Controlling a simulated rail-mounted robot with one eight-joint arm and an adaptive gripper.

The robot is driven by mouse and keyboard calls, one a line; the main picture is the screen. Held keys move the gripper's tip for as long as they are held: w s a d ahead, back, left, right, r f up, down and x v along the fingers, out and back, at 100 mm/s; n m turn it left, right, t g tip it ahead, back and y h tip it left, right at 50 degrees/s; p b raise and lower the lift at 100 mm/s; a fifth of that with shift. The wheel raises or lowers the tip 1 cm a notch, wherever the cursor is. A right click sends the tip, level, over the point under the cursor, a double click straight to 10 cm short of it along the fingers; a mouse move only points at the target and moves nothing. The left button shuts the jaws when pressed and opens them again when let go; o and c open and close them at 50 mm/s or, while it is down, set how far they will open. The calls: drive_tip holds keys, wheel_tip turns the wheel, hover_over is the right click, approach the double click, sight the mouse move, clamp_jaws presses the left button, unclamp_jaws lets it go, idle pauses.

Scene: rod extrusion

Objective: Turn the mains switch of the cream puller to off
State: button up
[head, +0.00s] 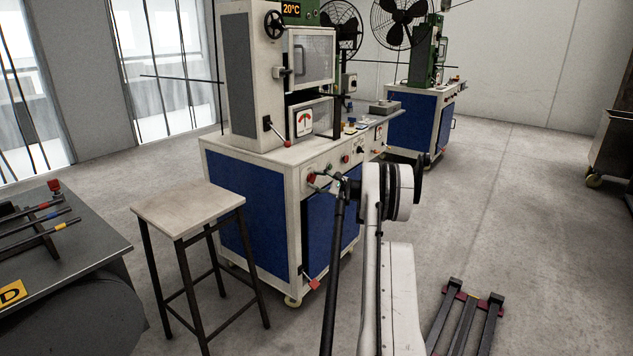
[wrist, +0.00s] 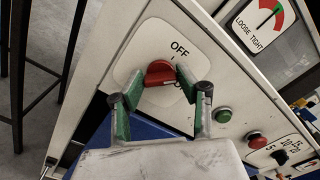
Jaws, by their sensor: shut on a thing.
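The cream puller (head: 240,85) stands on a cream and blue cabinet in the middle of the head view. Its red mains switch (wrist: 160,73) sits on a pale plate in the wrist view, with OFF printed above it. The lettering below it is partly hidden by my gripper. My gripper (wrist: 161,76) has one fingertip on each side of the red knob and is shut on it. In the head view my gripper (head: 322,184) is at the left end of the front panel, largely hiding the switch. The exact mark that the knob points to is unclear.
A green button (wrist: 223,115) and a red button (wrist: 256,139) lie right of the switch. A stool (head: 190,215) stands left of the cabinet, and a dark table (head: 75,270) is at lower left. A second, green machine (head: 425,65) is behind. Floor at right is mostly clear.

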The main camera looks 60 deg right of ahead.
drive_tip(key=shift+f+n, duration=0.2)
drive_tip(key=shift+n, duration=4)
drive_tip(key=o, duration=1.1)
drive_tip(key=shift+o, duration=0.2)
drive_tip(key=shift+s, duration=0.1)
drive_tip(key=s, duration=1.2)
drive_tip(key=shift+a, duration=0.1)
